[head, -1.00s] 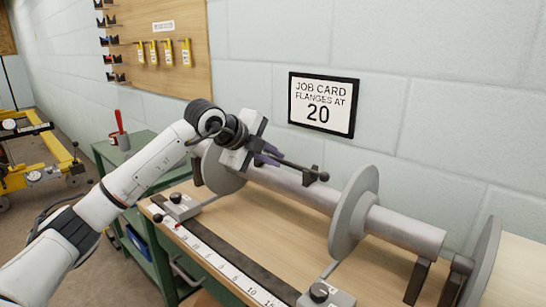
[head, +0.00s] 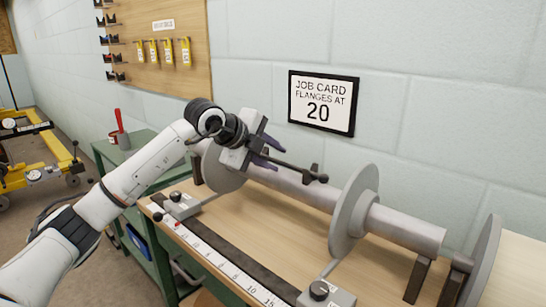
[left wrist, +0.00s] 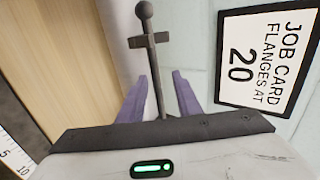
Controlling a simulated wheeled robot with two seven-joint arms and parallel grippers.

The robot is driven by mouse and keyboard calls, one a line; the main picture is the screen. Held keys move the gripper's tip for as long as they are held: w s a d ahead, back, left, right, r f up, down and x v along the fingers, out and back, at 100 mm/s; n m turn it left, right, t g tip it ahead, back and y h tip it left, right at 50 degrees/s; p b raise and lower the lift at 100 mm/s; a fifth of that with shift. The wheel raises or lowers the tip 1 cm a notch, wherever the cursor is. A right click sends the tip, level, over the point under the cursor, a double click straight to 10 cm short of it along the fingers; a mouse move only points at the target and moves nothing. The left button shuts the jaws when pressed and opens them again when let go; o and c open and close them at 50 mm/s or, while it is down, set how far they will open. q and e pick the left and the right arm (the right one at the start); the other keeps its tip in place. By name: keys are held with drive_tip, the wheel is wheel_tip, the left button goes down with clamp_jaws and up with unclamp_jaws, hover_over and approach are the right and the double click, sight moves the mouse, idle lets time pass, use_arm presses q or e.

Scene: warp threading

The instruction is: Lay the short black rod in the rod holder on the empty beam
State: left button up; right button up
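The short black rod (head: 297,168) with a ball end lies above the grey beam (head: 290,186) between its left and middle flanges. A small dark block, seemingly a rest of the rod holder (head: 314,169), is near the ball. My left gripper (head: 279,157) is over the rod's left end, its purple fingers spread. In the left wrist view the rod (left wrist: 154,75) runs between the fingers (left wrist: 160,92) with gaps on both sides, and a dark crosspiece shows near its ball. Most of the holder is hidden. My right gripper is not in view.
The beam lies over a wooden bench, with flanges (head: 352,212) along it and dark supports (head: 418,280) at the right. A ruler strip (head: 222,262) with clamp blocks runs along the front. A job card (head: 321,103) on the wall reads flanges at 20.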

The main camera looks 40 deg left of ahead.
use_arm(q)
drive_tip(key=shift+f, duration=0.1)
drive_tip(key=b+v, duration=0.1)
drive_tip(key=v, duration=0.9)
drive_tip(key=shift+s+r, duration=0.15)
drive_tip(key=shift+r, duration=0.05)
